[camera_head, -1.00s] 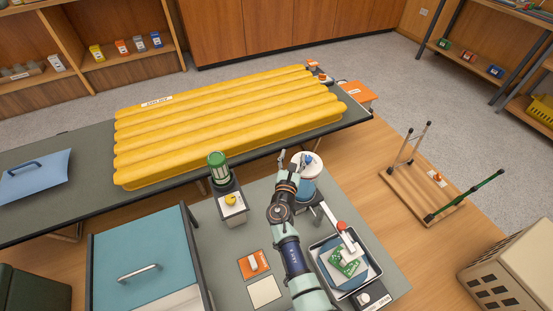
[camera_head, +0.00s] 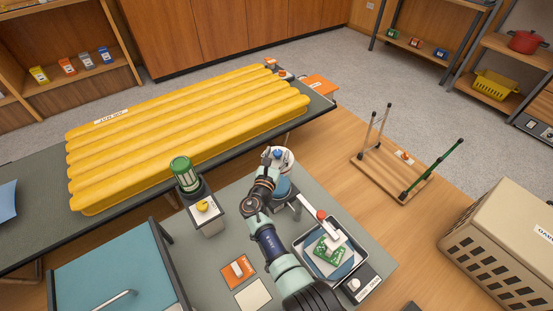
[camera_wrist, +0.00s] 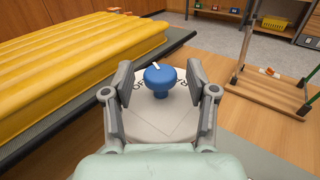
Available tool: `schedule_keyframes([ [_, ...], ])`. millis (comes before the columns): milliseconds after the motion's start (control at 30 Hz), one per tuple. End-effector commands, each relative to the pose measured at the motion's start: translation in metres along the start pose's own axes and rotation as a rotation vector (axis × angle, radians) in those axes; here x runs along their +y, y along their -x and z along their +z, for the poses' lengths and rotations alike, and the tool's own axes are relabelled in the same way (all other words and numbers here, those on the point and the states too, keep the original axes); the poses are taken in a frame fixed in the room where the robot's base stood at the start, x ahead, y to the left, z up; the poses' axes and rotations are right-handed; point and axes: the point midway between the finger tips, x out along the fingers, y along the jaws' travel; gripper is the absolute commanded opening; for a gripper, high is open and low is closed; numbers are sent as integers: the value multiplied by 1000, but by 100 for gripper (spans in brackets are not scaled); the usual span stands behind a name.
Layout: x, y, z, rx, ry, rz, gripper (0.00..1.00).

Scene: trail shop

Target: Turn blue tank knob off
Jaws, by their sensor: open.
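The blue knob (camera_wrist: 160,80) has a round top with a white pointer mark. In the wrist view the mark points up and slightly left. The knob stands on the pale top (camera_wrist: 150,118) of the tank, which has small markings behind the knob. My gripper (camera_wrist: 161,88) is open, with one finger on the left of the knob and one on the right. Gaps show between the knob and both fingers. In the head view my gripper (camera_head: 273,157) is at the top of the blue tank (camera_head: 284,186), and my arm hides part of the tank.
A yellow air mattress (camera_head: 180,125) lies on the table behind. A green canister (camera_head: 184,174) above a yellow knob (camera_head: 202,206) stands left of my arm. An orange switch plate (camera_head: 237,272) lies in front.

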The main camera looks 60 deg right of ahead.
Motion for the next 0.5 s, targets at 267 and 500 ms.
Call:
schedule_keyframes([
  [267,0,0,1,0,0,0,44],
  [500,0,0,1,0,0,0,4],
])
